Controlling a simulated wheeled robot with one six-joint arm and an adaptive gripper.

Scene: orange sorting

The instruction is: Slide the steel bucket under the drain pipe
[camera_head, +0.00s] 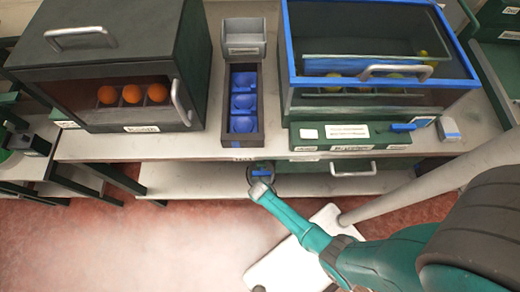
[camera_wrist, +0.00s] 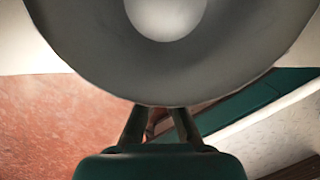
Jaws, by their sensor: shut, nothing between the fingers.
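A round grey metal thing, which looks like the steel bucket (camera_wrist: 85,45), fills the top of the wrist view, with a paler disc in its middle. In the head view, a small dark round shape, probably the same bucket (camera_head: 249,174), sits at the lower shelf below the table's front edge, with a blue piece over it. My gripper (camera_head: 262,186) is right at its near side and also shows in the wrist view (camera_wrist: 158,112). Its fingers are shut and empty, close against the bucket's near edge; contact is unclear. I cannot make out the drain pipe clearly.
A dark box with oranges (camera_head: 132,94), a blue-cupped tray (camera_head: 243,105) and a blue-framed clear case (camera_head: 375,45) stand on the table (camera_head: 150,148). The pale lower shelf (camera_head: 200,180) is clear left of my gripper. Open red floor (camera_head: 120,240) lies in front.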

